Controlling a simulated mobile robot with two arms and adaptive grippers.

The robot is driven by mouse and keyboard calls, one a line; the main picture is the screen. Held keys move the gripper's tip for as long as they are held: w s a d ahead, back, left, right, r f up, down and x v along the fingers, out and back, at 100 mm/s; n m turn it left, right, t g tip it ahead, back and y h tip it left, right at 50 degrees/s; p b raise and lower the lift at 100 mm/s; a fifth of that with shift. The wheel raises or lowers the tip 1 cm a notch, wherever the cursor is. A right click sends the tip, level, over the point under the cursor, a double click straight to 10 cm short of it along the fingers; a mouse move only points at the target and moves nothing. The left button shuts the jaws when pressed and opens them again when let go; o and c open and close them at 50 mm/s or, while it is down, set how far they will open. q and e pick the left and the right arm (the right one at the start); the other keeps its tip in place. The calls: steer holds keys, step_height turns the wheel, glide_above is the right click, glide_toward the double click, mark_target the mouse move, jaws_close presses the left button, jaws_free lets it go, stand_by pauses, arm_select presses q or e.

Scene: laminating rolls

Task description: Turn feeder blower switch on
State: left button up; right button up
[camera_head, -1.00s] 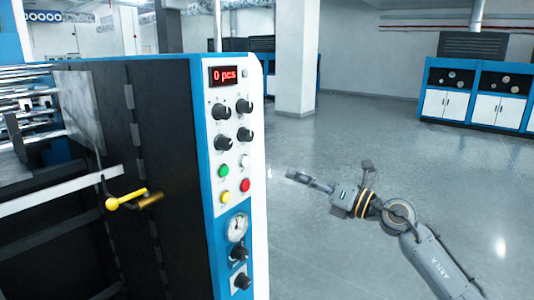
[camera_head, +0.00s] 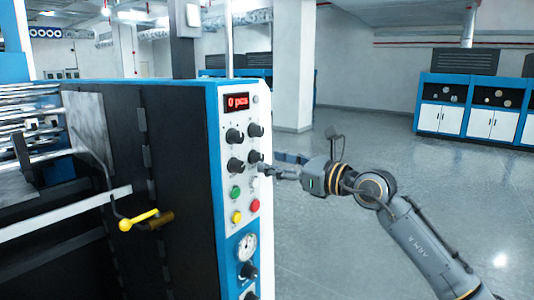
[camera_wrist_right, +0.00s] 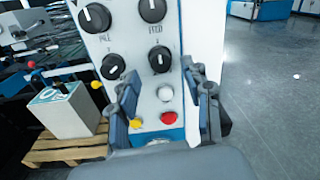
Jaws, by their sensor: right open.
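The white control panel (camera_head: 240,160) on the machine's blue-edged end carries several black rotary knobs. Four sit below the red display: upper left (camera_head: 234,135), upper right (camera_head: 254,130), lower left (camera_head: 235,164) and lower right (camera_head: 254,157). Two more black knobs sit below the gauge (camera_head: 246,246). I cannot tell which is the feeder blower switch. My right gripper (camera_head: 268,170) is open and empty, close to the panel's right edge. In the right wrist view its fingers (camera_wrist_right: 163,82) spread in front of the white button (camera_wrist_right: 165,93), below the lower right knob (camera_wrist_right: 159,60). My left gripper is not in view.
Green (camera_head: 235,193), yellow (camera_head: 237,217) and red (camera_head: 255,205) buttons sit below the upper knobs. A yellow-knobbed lever (camera_head: 139,219) sticks out from the machine's dark side. The floor right of the panel is clear; blue-and-white cabinets (camera_head: 467,105) stand far back.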

mark_target(257, 158)
steer(key=shift+p+x, duration=0.3)
steer(key=shift+x, duration=1.1)
steer(key=shift+c, duration=0.4)
jaws_close()
